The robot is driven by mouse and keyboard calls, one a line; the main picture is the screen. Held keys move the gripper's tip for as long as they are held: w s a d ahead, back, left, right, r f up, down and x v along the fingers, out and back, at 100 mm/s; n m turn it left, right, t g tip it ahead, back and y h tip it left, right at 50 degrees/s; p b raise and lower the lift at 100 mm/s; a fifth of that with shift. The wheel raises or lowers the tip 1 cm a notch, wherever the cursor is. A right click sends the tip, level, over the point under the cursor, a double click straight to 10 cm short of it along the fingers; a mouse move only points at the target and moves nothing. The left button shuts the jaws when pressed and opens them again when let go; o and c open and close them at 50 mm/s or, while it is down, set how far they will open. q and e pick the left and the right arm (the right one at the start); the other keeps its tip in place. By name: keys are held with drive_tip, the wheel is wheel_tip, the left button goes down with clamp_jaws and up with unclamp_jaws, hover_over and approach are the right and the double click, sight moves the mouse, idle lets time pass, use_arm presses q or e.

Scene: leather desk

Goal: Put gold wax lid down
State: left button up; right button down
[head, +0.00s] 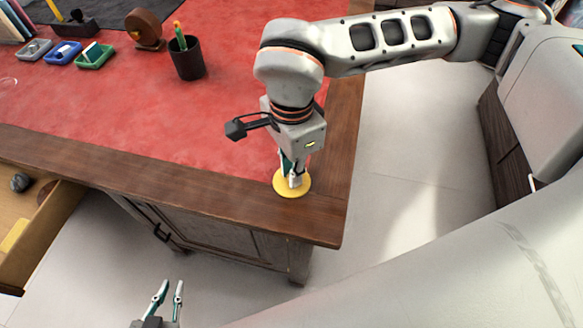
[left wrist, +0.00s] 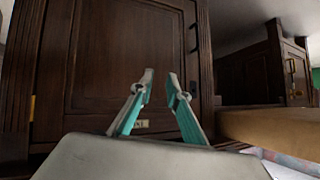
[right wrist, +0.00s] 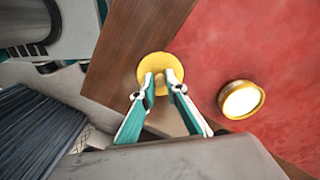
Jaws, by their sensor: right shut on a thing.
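The gold wax lid (head: 280,187) is a flat round gold disc at the wooden border near the desk's front right corner. In the right wrist view the lid (right wrist: 150,62) lies flat over the brown wood, close to the red leather. My right gripper (head: 293,180) points down and is shut on the lid near its middle; whether the lid touches the wood is hard to tell. A gold-rimmed round tin with a white top (right wrist: 241,100) stands on the leather beside it, hidden by my arm in the head view. My left gripper (head: 172,285) is open and empty, below desk height.
A dark pen cup (head: 188,62), a brown round holder (head: 145,30) and small trays (head: 95,55) stand at the back left. An open drawer (head: 50,225) juts out at the left. The desk's front edge lies close to the lid; much red leather is clear.

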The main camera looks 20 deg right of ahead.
drive_tip(key=shift+f, duration=0.15)
drive_tip(key=c, duration=2)
unclamp_jaws()
use_arm(q)
drive_tip(key=shift+d+r, duration=0.1)
drive_tip(key=shift+r+p, duration=0.25)
drive_tip(key=shift+p, duration=0.6)
use_arm(e)
wheel_tip(320, 180, up, 12)
drive_tip(key=shift+r, duration=0.2)
use_arm(q)
drive_tip(key=shift+r, duration=0.1)
